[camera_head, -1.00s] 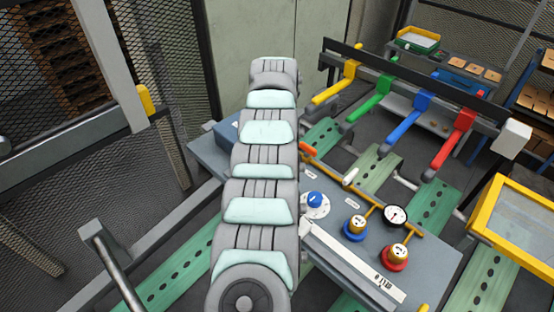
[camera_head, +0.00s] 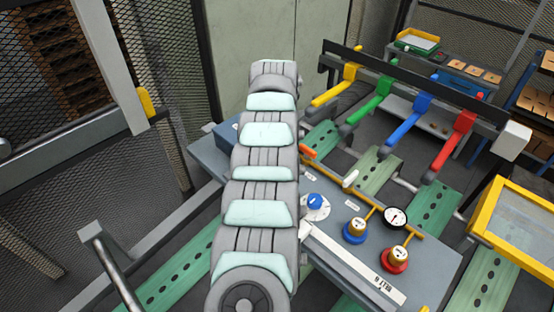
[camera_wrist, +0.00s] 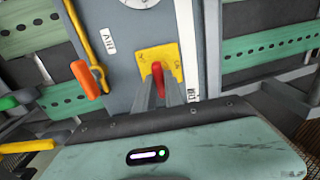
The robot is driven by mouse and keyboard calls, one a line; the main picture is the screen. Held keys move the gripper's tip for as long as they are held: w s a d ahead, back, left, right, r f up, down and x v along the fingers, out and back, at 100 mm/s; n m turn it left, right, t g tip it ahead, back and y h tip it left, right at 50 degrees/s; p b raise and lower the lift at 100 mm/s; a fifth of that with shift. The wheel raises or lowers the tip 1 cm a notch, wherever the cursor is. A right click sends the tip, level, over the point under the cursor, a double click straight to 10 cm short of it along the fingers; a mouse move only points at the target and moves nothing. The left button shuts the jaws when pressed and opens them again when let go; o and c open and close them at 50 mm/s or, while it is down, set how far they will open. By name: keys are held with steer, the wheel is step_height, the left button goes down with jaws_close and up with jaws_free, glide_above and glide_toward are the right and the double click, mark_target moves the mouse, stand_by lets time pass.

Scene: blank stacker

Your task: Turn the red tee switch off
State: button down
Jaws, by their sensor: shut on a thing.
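The red tee switch (camera_wrist: 158,73) sits on a yellow plate (camera_wrist: 172,55) on the grey panel in the wrist view. My gripper (camera_wrist: 159,84) reaches up to it, with its two narrow grey fingers on either side of the red handle, shut on it. The marks on the yellow plate are too small to read. In the head view, my arm covers the switch and my gripper.
An orange-handled lever (camera_wrist: 85,80) on a yellow pipe stands left of the switch in the wrist view. The head view shows a blue dial knob (camera_head: 315,201), blue (camera_head: 355,231) and red (camera_head: 395,260) valve knobs, and a gauge (camera_head: 395,217) on the panel, right of my arm.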

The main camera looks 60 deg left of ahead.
steer(key=c, duration=1.4)
jaws_free()
steer(key=shift+c, duration=0.2)
steer(key=shift+r, duration=0.1)
step_height(320, 180, up, 11)
steer(key=p, duration=0.4)
